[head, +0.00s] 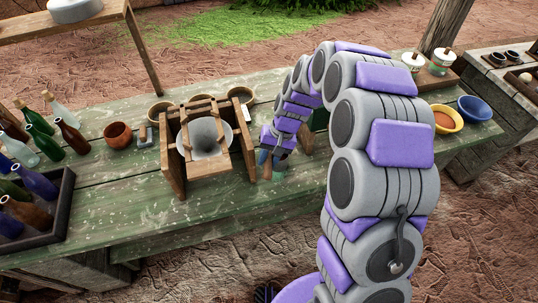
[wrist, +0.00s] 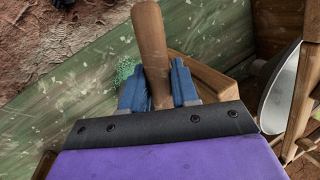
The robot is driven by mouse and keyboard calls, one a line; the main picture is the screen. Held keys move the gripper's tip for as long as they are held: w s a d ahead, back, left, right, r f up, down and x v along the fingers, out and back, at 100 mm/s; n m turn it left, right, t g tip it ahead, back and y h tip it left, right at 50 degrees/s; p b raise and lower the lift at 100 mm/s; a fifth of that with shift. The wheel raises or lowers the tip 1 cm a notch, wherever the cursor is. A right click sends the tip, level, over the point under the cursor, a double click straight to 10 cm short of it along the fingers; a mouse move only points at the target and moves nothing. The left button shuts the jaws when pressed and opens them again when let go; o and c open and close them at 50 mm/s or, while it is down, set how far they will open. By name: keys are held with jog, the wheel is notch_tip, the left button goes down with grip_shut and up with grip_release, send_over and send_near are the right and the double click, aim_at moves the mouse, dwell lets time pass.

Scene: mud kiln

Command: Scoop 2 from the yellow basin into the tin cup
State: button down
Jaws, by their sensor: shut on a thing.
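The yellow basin (head: 457,125) stands at the right end of the green table and holds orange-brown material. My gripper (head: 272,160) is low over the table's middle, far left of that basin and just right of a wooden frame. In the wrist view my gripper (wrist: 158,88) has its blue fingers closed around a brown wooden handle (wrist: 151,40). What the handle belongs to is hidden, so I cannot tell whether it is a scoop. I cannot make out a tin cup for certain.
The wooden frame (head: 174,158) holds a grey flared metal vessel (head: 206,138); it stands close beside my gripper. A blue basin (head: 474,108) adjoins the yellow one. Bottles and a dark crate (head: 62,213) fill the left end. A terracotta pot (head: 118,135) stands left of the frame.

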jog(key=h, duration=0.1)
jog(key=r+h+p, duration=0.1)
jog(key=shift+a+r+h, duration=0.15)
jog(key=shift+a+h, duration=0.15)
jog(key=shift+a, duration=0.05)
jog(key=shift+d+r+h, duration=0.15)
jog(key=shift+r+h, duration=0.05)
jog(key=shift+h, duration=0.3)
